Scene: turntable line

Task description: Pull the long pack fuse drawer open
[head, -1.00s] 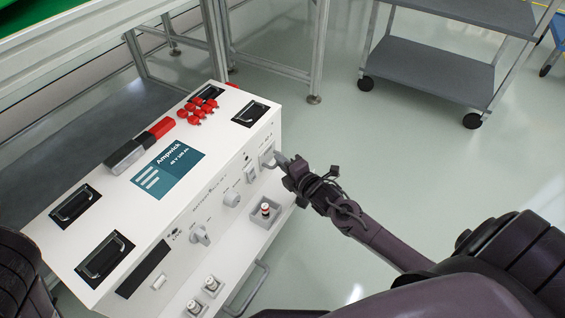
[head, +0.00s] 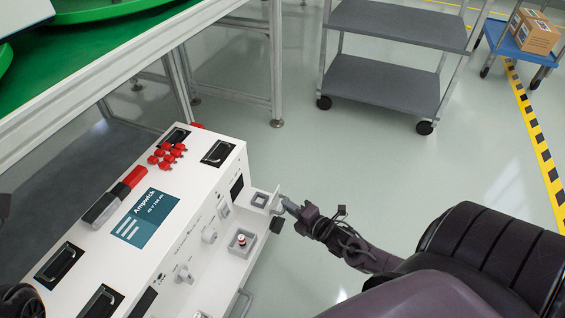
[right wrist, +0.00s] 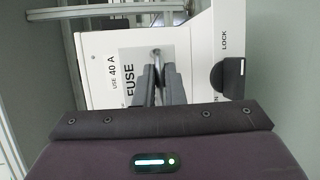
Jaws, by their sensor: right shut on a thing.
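The long pack (head: 95,232) is a white box with a teal Ampwick label in the head view. Its fuse drawer (head: 260,199) stands out from the front face near the far end, beside a dark opening (head: 237,187). My right gripper (head: 283,206) is at the outer end of the drawer, shut on its handle. In the right wrist view, the fingers (right wrist: 158,82) close in front of the panel marked FUSE and USE 40 A (right wrist: 128,75), and hide most of the handle. A dark knob (right wrist: 228,77) sits beside the word LOCK.
The pack front also carries a switch (head: 223,209), a knob (head: 209,235) and a tray with a red-and-white part (head: 241,240). Red caps (head: 166,153) sit on top. A grey cart (head: 382,88) stands behind; open floor lies right of the pack.

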